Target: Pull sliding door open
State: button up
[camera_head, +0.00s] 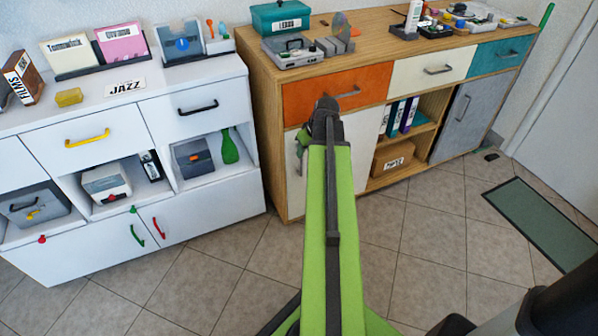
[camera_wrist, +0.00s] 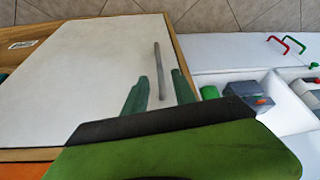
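A white door panel (camera_head: 362,145) fills the lower left of the wooden cabinet, partly hidden behind my green arm. In the wrist view the same white door (camera_wrist: 90,75) is close, with a straight grey bar handle (camera_wrist: 158,62). Which way the door slides cannot be seen. My gripper (camera_wrist: 160,76) has its two dark green fingers apart, one on each side of the handle's line. Gaps show between fingers and handle; I cannot tell their depth relative to it. In the head view my gripper (camera_head: 325,108) is in front of the cabinet, its fingers unclear.
Above the door is an orange drawer (camera_head: 340,92). Right of it are open shelves with binders (camera_head: 398,117) and a grey door (camera_head: 467,115). A white cabinet (camera_head: 185,225) stands left. Tiled floor (camera_head: 420,225) lies open in front; a green mat (camera_head: 540,222) is at right.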

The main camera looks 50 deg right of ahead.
jog(key=b, duration=0.6)
send_over(301, 174)
jog(key=f, duration=0.7)
jog(key=shift+w+d+f, duration=0.25)
jog(key=shift+w+f, duration=0.05)
jog(key=shift+r, duration=0.15)
grip_shut()
jog(key=shift+a, duration=0.1)
